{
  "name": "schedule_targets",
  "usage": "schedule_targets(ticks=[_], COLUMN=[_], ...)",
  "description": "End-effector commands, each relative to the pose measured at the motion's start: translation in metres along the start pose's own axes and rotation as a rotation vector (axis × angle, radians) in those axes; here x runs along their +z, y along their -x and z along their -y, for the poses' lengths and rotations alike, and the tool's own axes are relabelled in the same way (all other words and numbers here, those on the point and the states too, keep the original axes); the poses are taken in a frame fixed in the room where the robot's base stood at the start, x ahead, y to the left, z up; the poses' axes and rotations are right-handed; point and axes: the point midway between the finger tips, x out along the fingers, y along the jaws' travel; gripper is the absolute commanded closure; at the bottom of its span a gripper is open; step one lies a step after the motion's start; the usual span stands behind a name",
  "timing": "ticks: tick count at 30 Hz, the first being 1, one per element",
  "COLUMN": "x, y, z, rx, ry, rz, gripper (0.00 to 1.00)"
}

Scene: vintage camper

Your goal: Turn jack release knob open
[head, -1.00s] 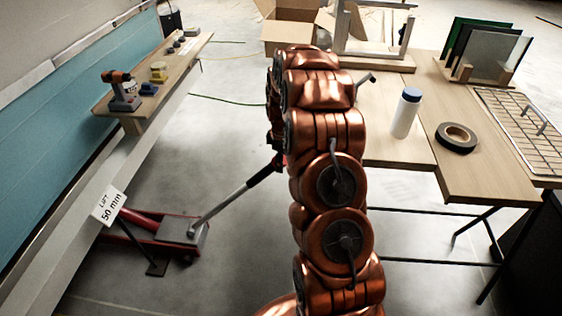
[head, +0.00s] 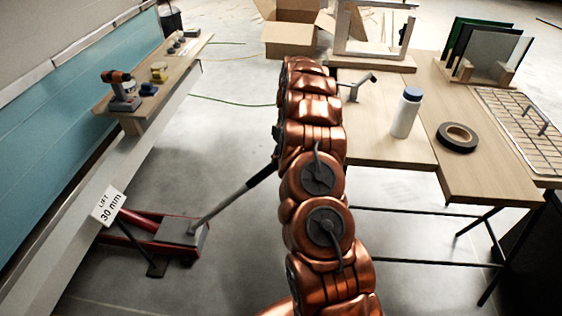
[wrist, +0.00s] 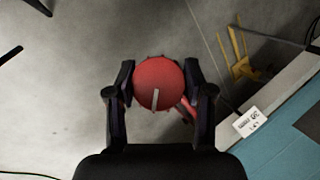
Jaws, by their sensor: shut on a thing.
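The round red release knob (wrist: 157,92) fills the space between the two dark fingers of my gripper (wrist: 159,75) in the wrist view. The fingers press on its left and right sides. A pale line on its face runs from the centre down to the lower rim. In the head view, my copper arm hides the gripper and the knob. The red floor jack (head: 135,233) lies at lower left, and its long handle (head: 222,207) slants up towards my arm. A white sign (head: 108,206) above the jack reads "LIFT 30 mm"; it also shows in the wrist view (wrist: 250,122).
A wooden table (head: 465,165) stands right of my arm, carrying a white bottle (head: 406,115) and a black tape roll (head: 457,137). A wooden ledge (head: 185,60) with tools runs along the left side. A yellow stand (wrist: 240,60) shows in the wrist view.

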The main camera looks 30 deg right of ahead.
Motion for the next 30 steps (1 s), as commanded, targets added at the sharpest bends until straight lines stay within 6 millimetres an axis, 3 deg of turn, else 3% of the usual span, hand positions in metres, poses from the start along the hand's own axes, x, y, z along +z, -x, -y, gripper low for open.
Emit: schedule_targets(ticks=[14, 15, 21, 30], x=[-0.0007, -0.0007, -0.0005, -0.0002], y=[0.0012, 0.0012, 0.0007, 0.0005], z=[-0.0014, -0.0015, -0.0009, -0.0006], rx=[-0.002, -0.002, -0.004, -0.005], ry=[-0.009, -0.009, -0.009, -0.008], rz=[-0.004, -0.004, -0.003, -0.001], gripper=[0.83, 0.44, 0.23, 0.23])
